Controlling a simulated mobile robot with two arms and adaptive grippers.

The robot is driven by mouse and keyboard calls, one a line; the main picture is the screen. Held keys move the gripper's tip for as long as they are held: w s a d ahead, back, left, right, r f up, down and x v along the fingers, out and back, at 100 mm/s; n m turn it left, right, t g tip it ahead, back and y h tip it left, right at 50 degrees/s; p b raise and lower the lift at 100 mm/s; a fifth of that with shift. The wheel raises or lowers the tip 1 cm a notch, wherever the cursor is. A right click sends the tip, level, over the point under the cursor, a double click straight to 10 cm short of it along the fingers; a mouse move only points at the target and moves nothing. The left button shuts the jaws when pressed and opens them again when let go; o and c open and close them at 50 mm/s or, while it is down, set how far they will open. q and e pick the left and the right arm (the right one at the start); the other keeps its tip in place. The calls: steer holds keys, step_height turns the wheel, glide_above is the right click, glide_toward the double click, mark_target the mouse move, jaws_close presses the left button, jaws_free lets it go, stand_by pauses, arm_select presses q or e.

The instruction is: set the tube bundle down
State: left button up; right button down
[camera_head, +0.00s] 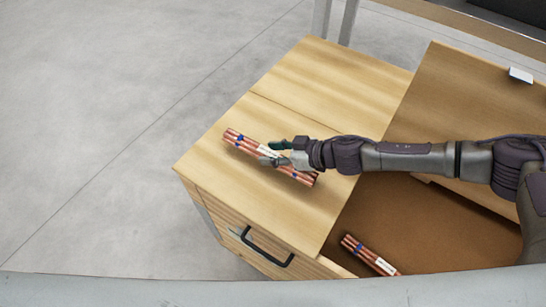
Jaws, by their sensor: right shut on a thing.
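A bundle of copper tubes (243,142) with blue bands and a white label lies along the light wooden top of a cabinet (300,95). It slants from upper left to lower right, at or just above the surface; I cannot tell whether it touches. My right gripper (272,153) reaches in from the right and is shut on the middle of this bundle, hiding part of it. A second, similar tube bundle (370,256) lies lower right, in the brown-floored open space beside the cabinet top. My left gripper is not in view.
The cabinet front has a dark drawer handle (262,248). A brown panel (440,95) with a small white piece (520,75) stands behind my right arm. The wooden top is clear around the held bundle. Grey floor (110,120) lies to the left.

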steer(key=shift+w+f, duration=0.1)
steer(key=shift+f, duration=0.85)
steer(key=c, duration=0.5)
jaws_free()
steer(key=shift+c, duration=0.2)
steer(key=p+v, duration=0.1)
steer(key=v, duration=1.1)
steer(key=shift+f, duration=0.1)
